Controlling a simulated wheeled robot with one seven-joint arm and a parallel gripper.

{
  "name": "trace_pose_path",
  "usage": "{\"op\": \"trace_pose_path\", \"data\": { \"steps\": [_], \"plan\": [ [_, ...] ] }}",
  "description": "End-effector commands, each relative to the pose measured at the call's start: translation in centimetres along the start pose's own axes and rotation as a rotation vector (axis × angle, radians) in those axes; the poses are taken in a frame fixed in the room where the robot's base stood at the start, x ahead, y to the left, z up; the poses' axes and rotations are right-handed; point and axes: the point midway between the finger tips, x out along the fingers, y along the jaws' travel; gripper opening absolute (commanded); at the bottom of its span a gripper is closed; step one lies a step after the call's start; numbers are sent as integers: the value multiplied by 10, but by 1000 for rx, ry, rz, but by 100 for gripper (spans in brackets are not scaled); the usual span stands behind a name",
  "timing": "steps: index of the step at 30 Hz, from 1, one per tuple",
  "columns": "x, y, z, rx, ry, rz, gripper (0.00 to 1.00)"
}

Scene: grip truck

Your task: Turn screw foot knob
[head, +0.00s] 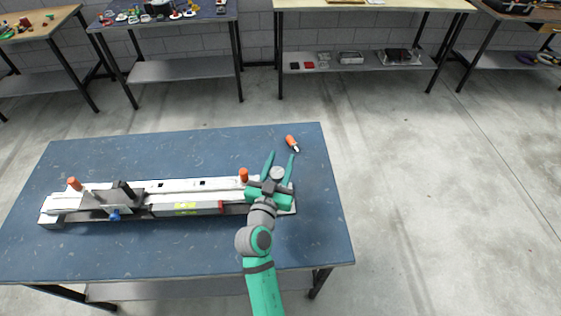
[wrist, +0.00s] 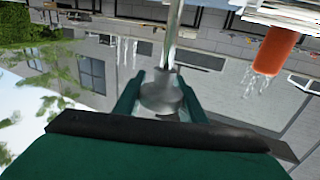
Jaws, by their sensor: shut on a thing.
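The screw foot knob is a round grey disc on a metal rod; it shows in the wrist view (wrist: 160,97) and in the head view (head: 278,173). In the wrist view the rod runs from the knob to the upper edge. My gripper (head: 281,156) is at the right end of the long white and grey device (head: 165,187) on the blue table. Its green fingers (wrist: 160,78) stand on either side of the knob and are shut on it. The gripper and arm hide part of the device's right end.
Orange knobs stand on the device at the left (head: 74,184) and close to my gripper (head: 244,174). Other workbenches stand along the wall.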

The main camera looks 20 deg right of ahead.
Motion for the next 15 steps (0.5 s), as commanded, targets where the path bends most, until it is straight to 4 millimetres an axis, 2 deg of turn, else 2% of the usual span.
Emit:
{"op": "trace_pose_path", "data": {
  "steps": [8,15],
  "plan": [
    [0,2,0,-1,0,63,14],
    [-1,7,-1,0,1,210,15]
  ]
}}
